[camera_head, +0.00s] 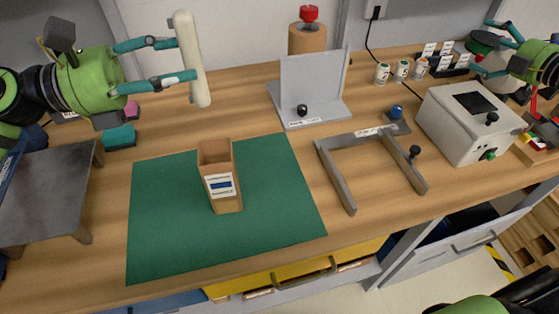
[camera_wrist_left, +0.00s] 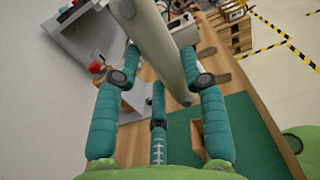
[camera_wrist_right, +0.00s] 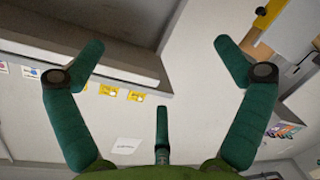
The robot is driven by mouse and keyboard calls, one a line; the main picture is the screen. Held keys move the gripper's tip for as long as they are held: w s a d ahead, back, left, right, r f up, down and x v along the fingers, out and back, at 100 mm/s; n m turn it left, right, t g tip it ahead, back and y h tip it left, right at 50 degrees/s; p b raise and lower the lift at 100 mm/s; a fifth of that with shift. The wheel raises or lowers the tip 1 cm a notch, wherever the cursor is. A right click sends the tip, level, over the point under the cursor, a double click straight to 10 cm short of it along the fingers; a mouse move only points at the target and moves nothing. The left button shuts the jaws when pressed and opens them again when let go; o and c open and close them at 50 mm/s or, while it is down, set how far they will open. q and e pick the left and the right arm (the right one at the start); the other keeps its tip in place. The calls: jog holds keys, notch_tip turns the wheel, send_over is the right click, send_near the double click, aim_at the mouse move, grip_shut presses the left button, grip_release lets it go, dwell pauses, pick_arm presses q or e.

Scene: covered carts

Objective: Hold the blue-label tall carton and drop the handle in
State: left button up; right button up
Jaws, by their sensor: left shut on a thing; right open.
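The tall brown carton (camera_head: 228,204) stands upright on the green mat (camera_head: 160,240), its open top showing and a white label with a blue block on its front. My left gripper (camera_head: 184,58) is shut on a long cream handle (camera_head: 190,50), which it holds roughly upright in the air behind and above the carton, apart from it. The handle (camera_wrist_left: 155,45) also crosses between the fingers in the left wrist view. My right gripper (camera_head: 488,48) is open at the far upper right, away from the carton. The right wrist view shows nothing between its fingers.
A grey angled stand (camera_head: 312,85) and a grey U-shaped frame (camera_head: 343,182) are right of the mat. A white box (camera_head: 460,130) with knobs stands further right. A dark raised plate (camera_head: 40,195) is at left, near a teal block (camera_head: 120,136). The mat around the carton is clear.

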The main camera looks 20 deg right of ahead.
jog(key=w+a+f+n+g+y, duration=0.15)
jog(key=a+n+y, duration=0.55)
jog(key=a, duration=1)
jog(key=n+g+y, duration=0.4)
jog(key=n+g, duration=0.9)
jog(key=n, duration=2)
send_near(223, 187)
notch_tip(223, 187, down, 2)
jog(key=w+d, duration=0.2)
jog(key=x, duration=1.2)
jog(key=shift+s+a+r, duration=0.15)
jog(key=shift+s+a, duration=0.05)
jog(key=shift+c, duration=0.4)
jog(key=c, duration=1)
